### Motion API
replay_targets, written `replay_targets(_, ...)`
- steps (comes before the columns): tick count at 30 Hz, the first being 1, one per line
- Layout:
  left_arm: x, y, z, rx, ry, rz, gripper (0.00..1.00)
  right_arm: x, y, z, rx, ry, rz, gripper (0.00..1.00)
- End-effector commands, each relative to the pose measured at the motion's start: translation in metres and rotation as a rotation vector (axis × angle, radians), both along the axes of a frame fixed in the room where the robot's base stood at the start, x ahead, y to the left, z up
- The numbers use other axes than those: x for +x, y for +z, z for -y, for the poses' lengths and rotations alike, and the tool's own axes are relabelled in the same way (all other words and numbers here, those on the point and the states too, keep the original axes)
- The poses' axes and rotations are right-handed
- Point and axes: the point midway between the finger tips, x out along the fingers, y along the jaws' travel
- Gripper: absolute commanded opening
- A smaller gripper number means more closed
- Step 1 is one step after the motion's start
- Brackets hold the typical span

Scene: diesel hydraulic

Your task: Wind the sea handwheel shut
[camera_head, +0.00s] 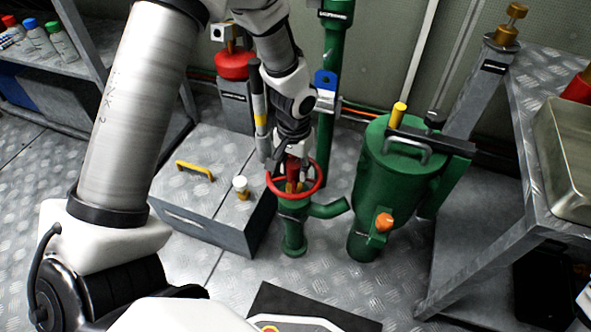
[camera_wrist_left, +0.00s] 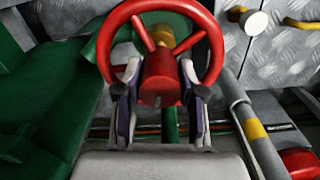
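The sea handwheel is a red wheel (camera_head: 318,182) with spokes and a central hub, on top of a green valve body (camera_head: 293,233) standing on the floor. In the left wrist view the red rim (camera_wrist_left: 110,30) and hub (camera_wrist_left: 161,78) fill the upper middle. My left gripper (camera_head: 296,168) reaches down over the wheel from above. In the left wrist view its two fingers (camera_wrist_left: 161,72) stand on either side of the hub and appear closed against it. The far sides of the hub are hidden. My right gripper is not in view.
A grey rod with a yellow band (camera_head: 260,112) stands close beside my left gripper. A green tank (camera_head: 395,180) stands to the right. A metal bench (camera_head: 540,110) bounds the right.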

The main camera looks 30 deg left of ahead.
Motion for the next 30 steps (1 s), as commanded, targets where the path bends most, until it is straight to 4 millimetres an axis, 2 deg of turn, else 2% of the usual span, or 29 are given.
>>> replay_targets(5, -0.0007, -0.0011, 0.0002, -0.001, -0.005, -0.002, 0.06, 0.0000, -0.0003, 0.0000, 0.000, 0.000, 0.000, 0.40)
replay_targets(8, -0.0009, -0.0013, 0.0002, -0.001, -0.097, -0.002, 0.06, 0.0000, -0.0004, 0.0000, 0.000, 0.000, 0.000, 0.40)
replay_targets(23, -0.0015, -0.0020, 0.0001, -0.002, -1.223, -0.005, 0.06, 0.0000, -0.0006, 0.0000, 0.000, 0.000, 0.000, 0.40)
replay_targets(24, -0.0015, -0.0020, 0.0001, -0.002, -1.233, -0.005, 0.50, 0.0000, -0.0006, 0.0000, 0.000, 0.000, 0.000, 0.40)
replay_targets(25, -0.0015, -0.0020, 0.0001, -0.002, -1.229, -0.005, 0.60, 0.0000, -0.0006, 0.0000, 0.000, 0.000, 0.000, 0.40)
replay_targets(26, -0.0015, -0.0020, 0.0001, -0.002, -1.228, -0.005, 0.69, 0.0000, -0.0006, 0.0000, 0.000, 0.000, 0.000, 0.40)
replay_targets(30, -0.0011, -0.0016, 0.0002, 0.000, -1.226, -0.003, 0.69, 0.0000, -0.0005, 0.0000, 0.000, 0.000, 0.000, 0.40)
